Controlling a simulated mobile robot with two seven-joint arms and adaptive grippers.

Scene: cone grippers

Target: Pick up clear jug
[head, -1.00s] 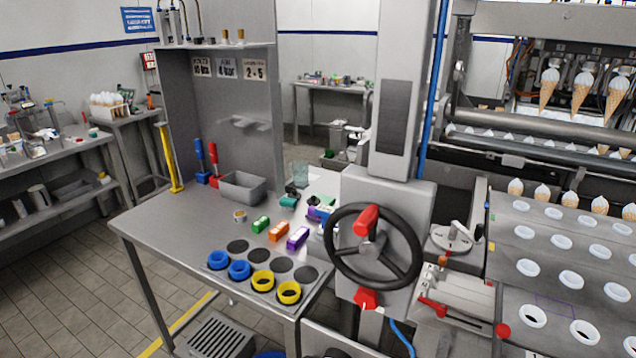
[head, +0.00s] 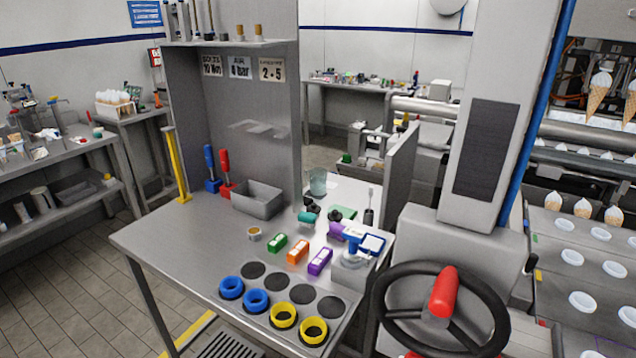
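A clear jug (head: 318,182), pale and see-through, stands upright at the back of the work table area, right of the grey bin and behind the small teal and dark items. Its lower part is partly hidden by those items. Neither of my grippers shows in the head view.
The grey metal table (head: 190,240) holds a grey bin (head: 258,199), green, orange and purple blocks (head: 298,252), and blue and yellow rings (head: 256,301) at the front. A black handwheel (head: 388,315) and a grey column (head: 490,130) stand at the right. The table's left part is clear.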

